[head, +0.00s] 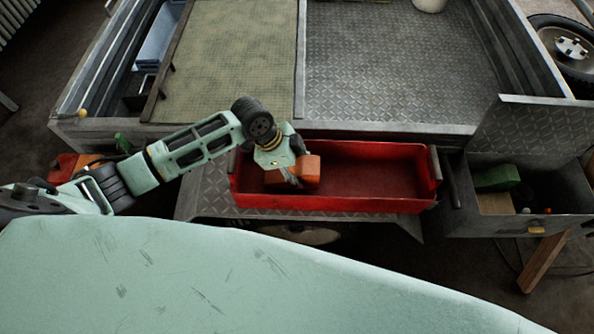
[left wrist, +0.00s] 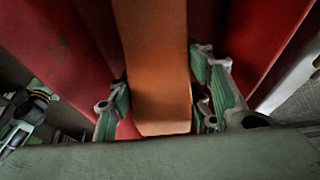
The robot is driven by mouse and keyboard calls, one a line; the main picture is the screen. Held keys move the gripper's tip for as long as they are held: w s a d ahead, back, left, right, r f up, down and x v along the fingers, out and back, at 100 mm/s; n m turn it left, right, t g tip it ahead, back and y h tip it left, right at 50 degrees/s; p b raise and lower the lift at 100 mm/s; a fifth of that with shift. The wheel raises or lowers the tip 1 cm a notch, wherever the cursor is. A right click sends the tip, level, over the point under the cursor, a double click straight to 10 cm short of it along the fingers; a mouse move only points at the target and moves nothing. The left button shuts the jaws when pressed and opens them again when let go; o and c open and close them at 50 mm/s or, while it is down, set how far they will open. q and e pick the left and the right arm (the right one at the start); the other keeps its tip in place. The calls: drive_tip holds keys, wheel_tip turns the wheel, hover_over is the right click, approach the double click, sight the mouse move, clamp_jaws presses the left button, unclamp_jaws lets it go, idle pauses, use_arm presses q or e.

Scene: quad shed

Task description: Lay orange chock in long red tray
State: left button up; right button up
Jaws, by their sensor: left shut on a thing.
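The long red tray (head: 375,181) sits on a metal step in front of the trailer bed in the head view. The orange chock (head: 309,172) is at the left part of the tray, within its walls as seen from above. My left gripper (head: 291,178) is shut on the chock. In the left wrist view, the fingers (left wrist: 162,105) stand on both sides of the orange chock (left wrist: 152,60), with the red tray wall (left wrist: 270,35) beside them. Whether the chock touches the tray floor cannot be told. My right gripper is not in view.
The tray's right part is empty. An open metal drawer (head: 545,224) at the right holds a green block (head: 496,178) and small items. The ribbed metal bed (head: 400,70) lies behind the tray. A wheel (head: 570,47) stands at the far right.

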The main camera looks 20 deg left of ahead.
use_arm(q)
drive_tip(key=shift+f, duration=0.75)
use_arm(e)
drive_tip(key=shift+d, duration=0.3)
use_arm(q)
drive_tip(key=shift+f, duration=0.2)
drive_tip(key=o, duration=1.4)
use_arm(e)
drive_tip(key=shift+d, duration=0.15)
use_arm(q)
drive_tip(key=shift+r, duration=0.2)
drive_tip(key=v, duration=1.2)
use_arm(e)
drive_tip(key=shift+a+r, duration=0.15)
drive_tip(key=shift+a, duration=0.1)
